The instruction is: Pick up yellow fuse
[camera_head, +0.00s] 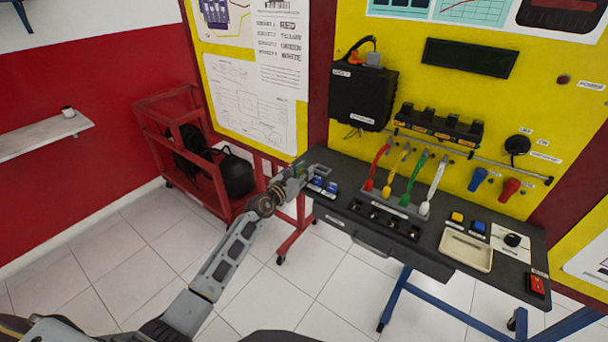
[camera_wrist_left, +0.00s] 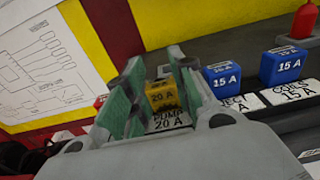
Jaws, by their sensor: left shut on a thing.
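The yellow fuse (camera_wrist_left: 161,98), marked 20 A, sits between the fingers of my left gripper (camera_wrist_left: 156,75) in the left wrist view, just behind a label reading PUMP 20 A. The gripper is shut on it. I cannot tell whether the fuse is still seated in its slot. In the head view my left gripper (camera_head: 301,172) is at the left end of the dark bench, and the yellow fuse is hidden there. My right gripper is not in view.
Blue 15 A fuses (camera_wrist_left: 222,78) stand close to the right of the gripper. On the bench (camera_head: 345,222) are several coloured levers (camera_head: 411,180), a beige tray (camera_head: 466,250), a yellow block (camera_head: 457,217) and a red switch (camera_head: 537,284). A yellow panel (camera_head: 480,90) rises behind.

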